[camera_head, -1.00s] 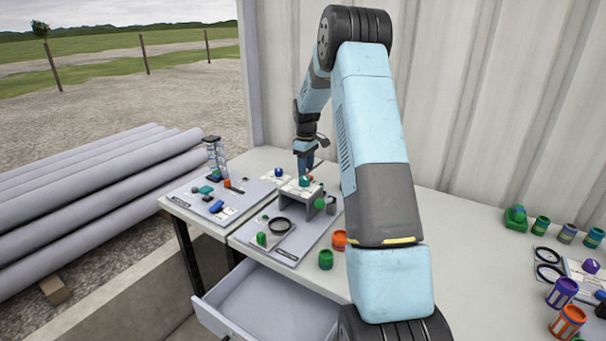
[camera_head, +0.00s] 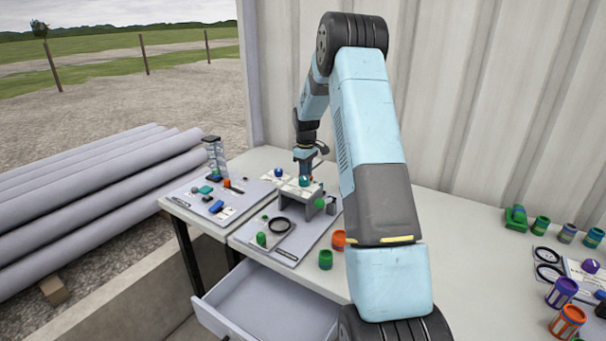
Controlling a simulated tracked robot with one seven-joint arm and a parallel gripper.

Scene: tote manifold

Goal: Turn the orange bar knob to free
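My gripper (camera_head: 304,173) points down over the small grey raised stand (camera_head: 318,202) on the right-hand panel. Its fingertips are small and far off, and I cannot tell whether they are open or shut. A teal knob (camera_head: 304,181) shows at the fingertips on the stand's top. No orange bar knob shows clearly at the stand; the gripper may hide it. A small orange-red part (camera_head: 227,183) sits on the left panel (camera_head: 183,197), too small to identify. A blue knob (camera_head: 278,172) stands behind and left of the gripper.
A green ball-shaped part (camera_head: 320,203) is at the stand's front. A drawer (camera_head: 265,305) is open below. Several cups stand far right.

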